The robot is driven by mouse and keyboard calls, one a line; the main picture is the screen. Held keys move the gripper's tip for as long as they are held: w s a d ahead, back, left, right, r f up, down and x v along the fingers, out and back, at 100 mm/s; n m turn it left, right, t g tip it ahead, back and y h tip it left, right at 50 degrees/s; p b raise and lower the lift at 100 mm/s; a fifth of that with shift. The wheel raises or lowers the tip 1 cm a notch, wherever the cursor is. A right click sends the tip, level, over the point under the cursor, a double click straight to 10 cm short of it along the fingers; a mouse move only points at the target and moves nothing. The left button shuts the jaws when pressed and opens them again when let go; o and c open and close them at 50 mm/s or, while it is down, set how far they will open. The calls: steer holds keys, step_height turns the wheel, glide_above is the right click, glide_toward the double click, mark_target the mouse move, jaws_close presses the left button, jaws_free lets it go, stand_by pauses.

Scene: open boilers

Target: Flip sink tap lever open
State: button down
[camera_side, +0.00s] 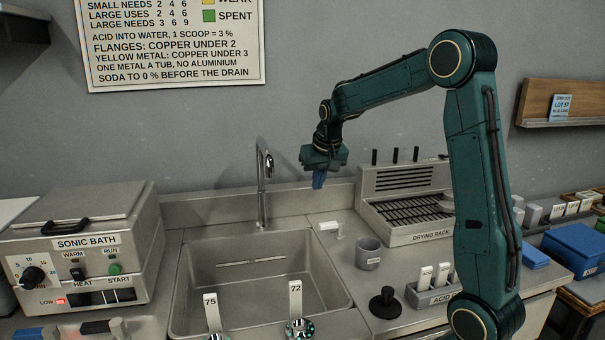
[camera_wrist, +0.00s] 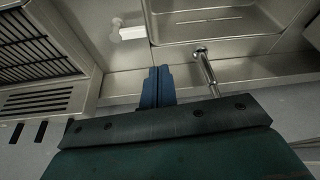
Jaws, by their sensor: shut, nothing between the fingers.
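The chrome sink tap (camera_side: 264,185) stands upright at the back edge of the steel sink (camera_side: 180,285). In the wrist view the tap (camera_wrist: 207,72) is just right of my fingers. A small white handle-like fitting (camera_side: 329,226) sits on the counter right of the sink; it also shows in the wrist view (camera_wrist: 131,32). It may be the tap lever, but I cannot tell for certain. My gripper (camera_side: 319,182), with blue fingers, is shut and empty. It hangs above the back counter, right of the tap and apart from it and the white fitting. Its fingers (camera_wrist: 157,80) are together.
The drying rack (camera_side: 425,237) stands to the right, with a grey cup (camera_side: 368,253) and a black-knobbed tool (camera_side: 385,302) in front. The sonic bath (camera_side: 85,255) is left of the sink. Tags 75 (camera_side: 212,313) and 72 (camera_side: 296,300) stand at the sink front.

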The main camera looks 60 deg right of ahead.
steer(key=m, duration=0.1)
glide_above(332, 227)
steer(key=w+d, duration=0.2)
steer(key=w, duration=0.1)
steer(key=shift+g, duration=0.4)
steer(key=f, duration=0.4)
steer(key=shift+w+a+f, duration=0.2)
steer(key=shift+a+f, duration=0.05)
steer(key=shift+f, duration=0.1)
steer(key=shift+f, duration=0.1)
steer(key=x, duration=1)
steer(key=shift+s+a, duration=1.4)
